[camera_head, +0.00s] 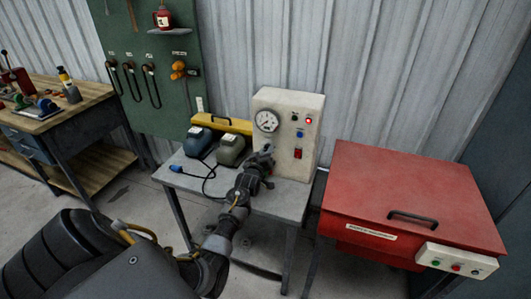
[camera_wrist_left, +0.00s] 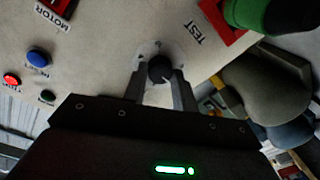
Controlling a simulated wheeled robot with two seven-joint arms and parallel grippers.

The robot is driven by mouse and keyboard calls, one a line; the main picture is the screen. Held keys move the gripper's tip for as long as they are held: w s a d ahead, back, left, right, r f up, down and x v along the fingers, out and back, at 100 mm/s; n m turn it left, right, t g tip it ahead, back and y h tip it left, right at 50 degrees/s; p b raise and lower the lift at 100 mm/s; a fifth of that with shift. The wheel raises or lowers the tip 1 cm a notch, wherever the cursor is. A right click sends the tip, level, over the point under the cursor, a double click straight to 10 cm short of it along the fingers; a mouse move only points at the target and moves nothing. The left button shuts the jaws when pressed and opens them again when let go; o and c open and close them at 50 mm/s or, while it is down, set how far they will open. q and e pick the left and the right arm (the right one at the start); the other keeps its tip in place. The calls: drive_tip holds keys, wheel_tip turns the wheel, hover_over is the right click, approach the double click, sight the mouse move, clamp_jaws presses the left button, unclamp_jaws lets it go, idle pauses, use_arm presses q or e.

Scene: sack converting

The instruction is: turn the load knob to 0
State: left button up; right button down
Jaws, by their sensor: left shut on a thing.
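The load knob (camera_wrist_left: 160,69) is a small round black knob with a light pointer mark, on the pale face of the test panel (camera_head: 273,106). In the left wrist view it sits between the two fingers of my left gripper (camera_wrist_left: 158,84), which is shut on it. In the head view my left gripper (camera_head: 264,160) is at the lower left of the panel face and hides the knob. The knob's scale is not readable. The round gauge (camera_head: 267,121) is above the gripper. My right gripper is not in view.
The panel stands on a grey table (camera_head: 282,193) with a blue device (camera_head: 198,139) and an olive device (camera_head: 231,150) to its left. A red switch (camera_head: 298,154) and a blue button (camera_head: 299,133) are on the panel. A red-lidded machine (camera_head: 405,190) stands right.

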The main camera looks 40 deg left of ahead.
use_arm(q)
drive_tip(key=n, duration=0.4)
drive_tip(key=shift+p, duration=0.4)
drive_tip(key=shift+n+h+p, duration=0.4)
drive_tip(key=shift+n+p, duration=0.15)
drive_tip(key=shift+n, duration=2.05)
drive_tip(key=o, duration=1)
drive_tip(key=shift+c, duration=0.2)
drive_tip(key=b+v, duration=0.1)
drive_tip(key=v, duration=0.9)
drive_tip(key=shift+s+d+b, duration=0.2)
drive_tip(key=shift+s+b, duration=0.1)
drive_tip(key=shift+s, duration=0.1)
